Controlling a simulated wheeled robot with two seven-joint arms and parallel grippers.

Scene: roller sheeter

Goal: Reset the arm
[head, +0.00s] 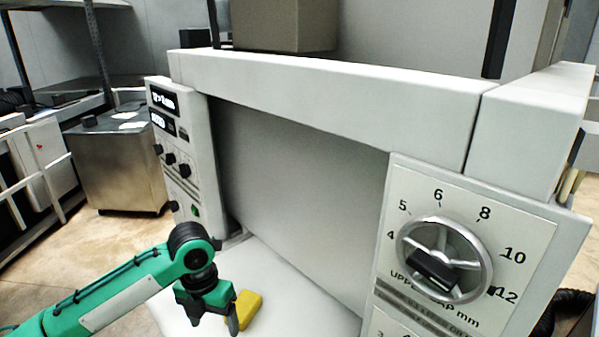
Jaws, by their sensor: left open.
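My left arm, green with black joints, comes in from the lower left. Its gripper (212,318) points down over the white bed of the sheeter (282,293) and is open. A yellow block (248,308) lies on the bed just right of the gripper, partly hidden behind a finger. I cannot tell whether the finger touches it. My right gripper is not in view.
The sheeter's white housing (330,85) spans the view above the bed. A large dial (445,262) is on its right panel, and small knobs (171,158) are on its left panel. A metal cabinet (118,165) stands at the left, with open floor before it.

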